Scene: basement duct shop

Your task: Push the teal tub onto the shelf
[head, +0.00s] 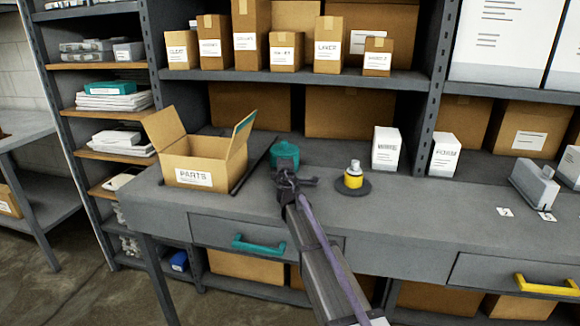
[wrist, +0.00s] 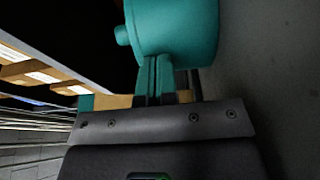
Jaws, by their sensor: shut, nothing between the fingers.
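The teal tub (head: 286,152) stands upright on the grey bench (head: 420,218), near its back edge, before the low bay of the shelving (head: 345,140). In the wrist view the tub (wrist: 185,30) fills the top middle, with a small round knob on its left side. My gripper (head: 286,178) is just in front of the tub on the near side. In the wrist view its fingers (wrist: 157,72) are closed together and empty, with their tips at the tub's wall. I cannot tell whether they touch. The tub's base is partly hidden by my gripper in the head view.
An open PARTS box (head: 193,178) stands left of the tub, with a dark bar (head: 252,168) between them. A yellow bottle (head: 353,178) on a dark disc is close on the right. White cartons (head: 385,148) stand further right. A shelf of brown boxes hangs above.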

